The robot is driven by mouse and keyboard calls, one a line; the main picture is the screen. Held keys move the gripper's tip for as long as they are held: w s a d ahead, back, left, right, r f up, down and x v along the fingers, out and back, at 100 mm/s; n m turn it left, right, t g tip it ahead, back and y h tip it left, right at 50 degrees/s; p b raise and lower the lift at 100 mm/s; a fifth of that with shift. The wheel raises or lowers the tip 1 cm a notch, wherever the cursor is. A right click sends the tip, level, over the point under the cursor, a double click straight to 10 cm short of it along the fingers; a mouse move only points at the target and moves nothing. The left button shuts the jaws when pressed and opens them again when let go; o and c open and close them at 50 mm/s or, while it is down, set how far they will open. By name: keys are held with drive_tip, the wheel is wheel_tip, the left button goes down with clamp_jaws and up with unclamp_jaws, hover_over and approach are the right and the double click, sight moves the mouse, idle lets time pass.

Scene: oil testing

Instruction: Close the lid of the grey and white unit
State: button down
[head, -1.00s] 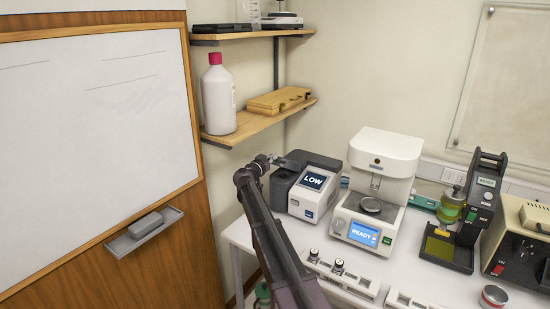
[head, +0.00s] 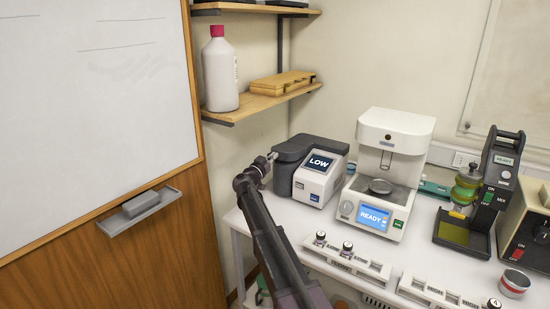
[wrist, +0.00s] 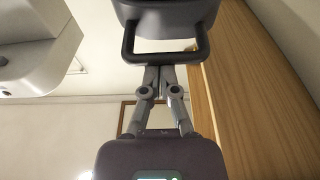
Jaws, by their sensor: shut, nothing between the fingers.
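The grey and white unit (head: 314,181) stands at the left end of the bench, its screen reading LOW. Its dark grey lid (head: 306,144) shows at the top; its exact angle is hard to judge. In the wrist view the dark lid (wrist: 165,10) fills the top centre, with a U-shaped handle (wrist: 203,48) below it. My gripper (wrist: 158,72) is shut and empty, its fingertips at the handle's crossbar; whether they touch it I cannot tell. In the head view my gripper (head: 272,157) is at the unit's left side, by the dark lid.
A white machine (head: 397,130) reading READY stands close to the unit's right; its housing also shows in the wrist view (wrist: 38,55). A shelf (head: 260,102) with a white bottle (head: 219,75) and wooden case is above. Small racks (head: 345,258) line the bench front.

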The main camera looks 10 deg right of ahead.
drive_tip(key=shift+s+f+b, duration=0.2)
drive_tip(key=shift+f+b, duration=0.65)
drive_tip(key=shift+f, duration=0.05)
drive_tip(key=shift+s+f+b, duration=0.2)
drive_tip(key=shift+f+b, duration=0.6)
drive_tip(key=shift+f, duration=0.1)
drive_tip(key=shift+s, duration=0.1)
drive_tip(key=shift+r, duration=0.1)
drive_tip(key=shift+s+a+r+p, duration=0.55)
drive_tip(key=shift+a+r+p, duration=0.15)
drive_tip(key=shift+r+p, duration=1.3)
wheel_tip(320, 180, down, 10)
drive_tip(key=s+a+b, duration=0.2)
drive_tip(key=b, duration=0.7)
drive_tip(key=shift+s+a+r, duration=0.15)
drive_tip(key=shift+s+r, duration=0.05)
